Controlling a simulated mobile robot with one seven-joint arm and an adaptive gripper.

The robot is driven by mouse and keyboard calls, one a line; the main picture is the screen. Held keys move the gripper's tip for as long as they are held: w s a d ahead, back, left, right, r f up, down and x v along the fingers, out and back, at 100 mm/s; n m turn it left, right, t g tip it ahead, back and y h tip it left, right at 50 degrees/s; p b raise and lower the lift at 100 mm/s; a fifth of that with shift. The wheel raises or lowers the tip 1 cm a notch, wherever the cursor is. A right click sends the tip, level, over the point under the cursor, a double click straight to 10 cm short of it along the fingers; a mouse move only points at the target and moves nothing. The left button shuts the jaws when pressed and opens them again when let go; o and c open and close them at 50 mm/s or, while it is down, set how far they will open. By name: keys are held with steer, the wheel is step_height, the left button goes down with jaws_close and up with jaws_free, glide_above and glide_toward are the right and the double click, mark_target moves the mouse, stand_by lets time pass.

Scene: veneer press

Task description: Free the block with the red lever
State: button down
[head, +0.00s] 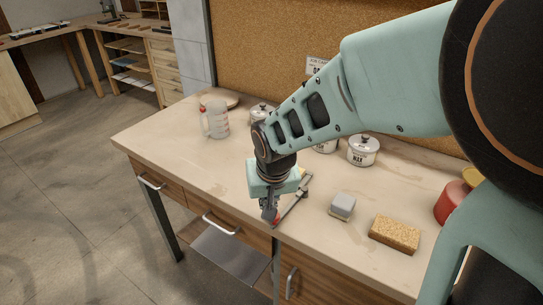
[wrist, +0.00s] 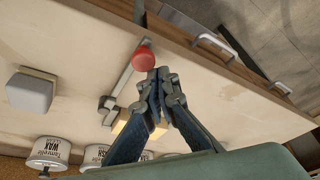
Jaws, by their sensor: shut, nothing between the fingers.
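The red lever knob (wrist: 144,58) sits at the end of a grey metal bar near the table's front edge. It shows partly in the head view (head: 277,221), beside my fingertips. The bar (wrist: 124,82) runs back to a dark metal fitting (wrist: 107,108). A pale yellow block (wrist: 122,124) lies by the fitting, partly hidden behind my gripper. My gripper (wrist: 160,76) is shut and empty, pointing down at the table. In the wrist view its tips are just right of and below the red knob; I cannot tell whether they touch it.
A grey block (head: 342,203) and a tan sponge (head: 395,233) lie right of the lever. White wax tins (head: 363,150) and a measuring jug (head: 215,120) stand behind. A red container (head: 453,203) is at the far right. The tabletop left of my gripper is clear.

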steer(key=shift+s+d, duration=0.45)
steer(key=shift+d, duration=0.15)
steer(key=shift+s+f, duration=0.15)
steer(key=shift+f, duration=0.05)
